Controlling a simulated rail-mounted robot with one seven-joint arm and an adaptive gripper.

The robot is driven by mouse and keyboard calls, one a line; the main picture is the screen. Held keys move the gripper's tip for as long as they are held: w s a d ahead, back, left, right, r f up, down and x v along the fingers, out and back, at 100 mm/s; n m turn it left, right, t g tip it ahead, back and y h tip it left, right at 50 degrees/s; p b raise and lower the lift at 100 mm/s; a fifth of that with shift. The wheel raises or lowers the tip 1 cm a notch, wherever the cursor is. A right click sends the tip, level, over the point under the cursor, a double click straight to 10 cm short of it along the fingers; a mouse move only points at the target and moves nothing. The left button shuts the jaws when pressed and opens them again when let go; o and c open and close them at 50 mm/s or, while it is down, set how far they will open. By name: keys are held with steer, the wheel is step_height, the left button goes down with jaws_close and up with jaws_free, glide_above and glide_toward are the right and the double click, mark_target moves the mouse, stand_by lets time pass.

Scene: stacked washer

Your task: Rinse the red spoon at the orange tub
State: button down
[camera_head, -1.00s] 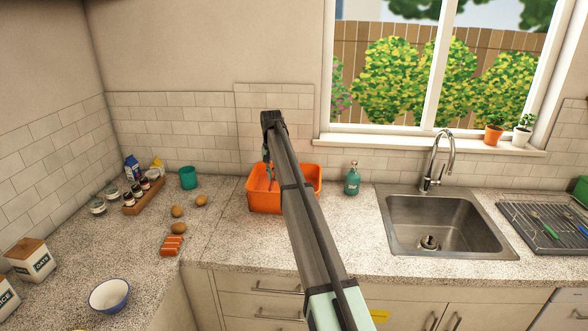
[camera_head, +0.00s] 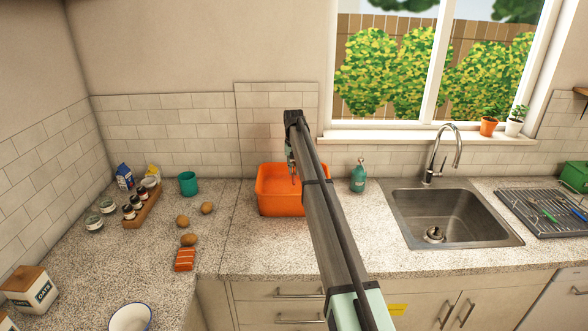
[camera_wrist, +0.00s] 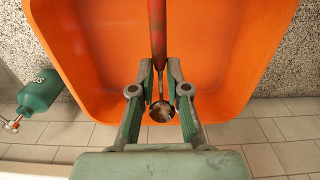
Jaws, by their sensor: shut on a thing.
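The orange tub (camera_head: 280,206) stands on the counter left of the sink, and its floor and walls fill much of the wrist view (camera_wrist: 235,40). My gripper (camera_head: 293,180) points down over the tub, partly behind my arm. In the wrist view my gripper (camera_wrist: 161,72) is shut on the red spoon (camera_wrist: 157,35). The spoon's red handle runs to the top edge of that view, and its metal bowl lies between my fingers. I cannot make out the spoon in the head view. Whether it touches the tub is unclear.
A teal soap bottle (camera_head: 358,178) stands just right of the tub. The sink (camera_head: 455,225) with its tap and a drying rack (camera_head: 545,212) are further right. A teal cup (camera_head: 188,184), potatoes (camera_head: 207,208) and a spice rack (camera_head: 143,208) are to the left.

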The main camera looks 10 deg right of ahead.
mark_target(294, 171)
steer(key=shift+f+b, duration=1.45)
steer(key=shift+f, duration=3.5)
steer(key=shift+r, duration=0.1)
steer(key=shift+r+p, duration=2.1)
steer(key=shift+r, duration=4.7)
steer(key=shift+r+p, duration=0.4)
steer(key=shift+r, duration=1.6)
